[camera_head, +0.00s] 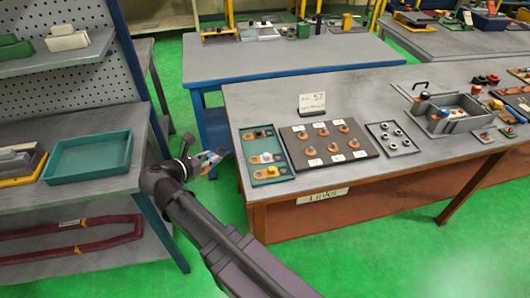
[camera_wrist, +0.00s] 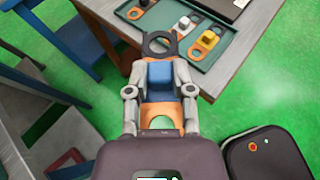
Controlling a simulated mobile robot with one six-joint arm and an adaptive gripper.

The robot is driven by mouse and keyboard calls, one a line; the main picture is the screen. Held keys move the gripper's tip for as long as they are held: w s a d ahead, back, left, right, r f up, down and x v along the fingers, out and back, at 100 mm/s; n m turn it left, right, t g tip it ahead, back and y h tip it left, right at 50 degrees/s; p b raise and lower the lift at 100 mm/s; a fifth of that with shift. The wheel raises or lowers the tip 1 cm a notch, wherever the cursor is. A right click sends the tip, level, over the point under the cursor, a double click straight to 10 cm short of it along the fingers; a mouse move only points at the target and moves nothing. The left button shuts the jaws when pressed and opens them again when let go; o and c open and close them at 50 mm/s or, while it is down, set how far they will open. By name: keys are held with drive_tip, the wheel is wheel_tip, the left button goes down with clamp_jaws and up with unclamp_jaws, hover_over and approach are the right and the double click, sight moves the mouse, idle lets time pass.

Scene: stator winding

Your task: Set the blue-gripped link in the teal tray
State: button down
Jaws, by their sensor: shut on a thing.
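My gripper (camera_head: 203,163) is shut on the blue-gripped link. In the wrist view, my gripper (camera_wrist: 160,76) has its fingers on both sides of the link's blue block (camera_wrist: 160,74), with a dark ring beyond it and an orange ring nearer. The link is held in the air over the gap between the shelf unit and the table. An empty teal tray (camera_head: 88,157) lies on the left shelf. A dark teal tray (camera_head: 281,176) on the table, also in the wrist view (camera_wrist: 196,62), holds links with black, yellow and pale grips.
On the table (camera_head: 238,98), a dark board (camera_head: 345,166) with several orange-topped parts adjoins the dark teal tray. A smaller plate (camera_head: 393,148) and a grey bin (camera_head: 455,124) stand further right. A blue-framed table (camera_head: 270,57) stands behind. Green floor lies below the gripper.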

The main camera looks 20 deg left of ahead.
drive_tip(key=shift+s+a, duration=0.1)
drive_tip(key=shift+w+f, duration=0.1)
drive_tip(key=shift+w, duration=0.3)
drive_tip(key=w+d+f+m+h+b, duration=0.2)
drive_tip(key=w+d, duration=0.1)
drive_tip(key=w, duration=0.9)
drive_tip(key=m+g+h+b, duration=0.2)
hover_over(261, 148)
drive_tip(key=f, duration=0.2)
drive_tip(key=shift+w+r, duration=0.1)
drive_tip(key=shift+r, duration=0.1)
wheel_tip(261, 148, down, 6)
drive_tip(key=b, duration=0.6)
drive_tip(key=shift+f, duration=0.15)
drive_tip(key=shift+f, duration=0.1)
drive_tip(key=shift+f+b, duration=1.75)
drive_tip(key=shift+b, duration=0.15)
